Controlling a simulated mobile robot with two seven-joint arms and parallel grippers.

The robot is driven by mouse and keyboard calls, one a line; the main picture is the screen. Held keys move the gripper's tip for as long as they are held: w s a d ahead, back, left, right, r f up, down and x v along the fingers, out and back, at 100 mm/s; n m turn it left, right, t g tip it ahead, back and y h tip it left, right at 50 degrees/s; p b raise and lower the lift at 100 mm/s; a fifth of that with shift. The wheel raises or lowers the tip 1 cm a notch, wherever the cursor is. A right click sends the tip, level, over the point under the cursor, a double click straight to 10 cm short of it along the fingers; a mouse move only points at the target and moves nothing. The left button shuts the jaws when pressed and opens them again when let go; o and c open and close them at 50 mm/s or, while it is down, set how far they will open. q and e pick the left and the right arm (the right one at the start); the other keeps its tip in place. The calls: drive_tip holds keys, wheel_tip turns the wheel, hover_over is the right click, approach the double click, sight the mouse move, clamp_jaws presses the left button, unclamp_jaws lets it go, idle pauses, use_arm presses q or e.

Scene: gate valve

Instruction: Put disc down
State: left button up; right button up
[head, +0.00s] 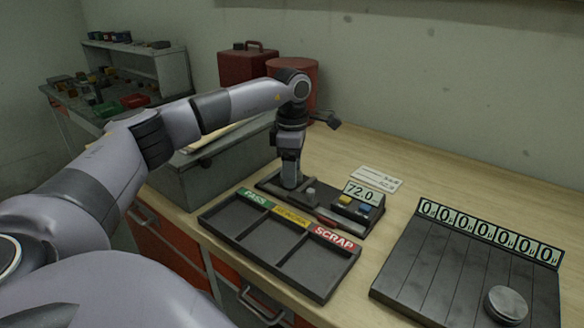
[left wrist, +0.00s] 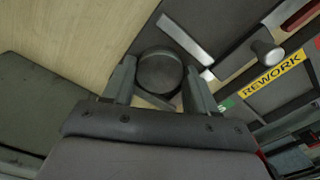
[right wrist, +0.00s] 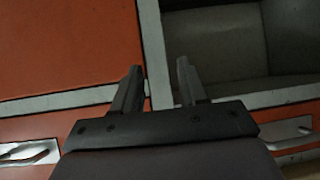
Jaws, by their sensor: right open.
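A dark round disc (left wrist: 160,72) sits between the fingertips of my left gripper (left wrist: 160,85) in the left wrist view, its sides meeting both fingers. In the head view my left gripper (head: 290,174) points down at the left end of the black gauge base (head: 328,220), which has a display reading 72.0 (head: 361,194). The disc is hidden there. Whether it touches the base is unclear. My right gripper (right wrist: 158,85) is open and empty in the right wrist view, in front of orange drawer fronts.
A three-part tray (head: 290,277) labelled PASS, REWORK and SCRAP stands in front of the gauge. A slatted board (head: 430,270) with several zero labels stands at right, with a silver disc (head: 506,305) on it. A grey box (head: 222,175) and red containers (head: 247,65) stand behind.

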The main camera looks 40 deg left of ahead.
use_arm(q)
drive_tip(key=o, duration=0.3)
drive_tip(key=shift+f, duration=0.1)
wheel_tip(320, 180, up, 12)
drive_tip(key=shift+r, duration=0.25)
idle(0.3)
idle(0.5)
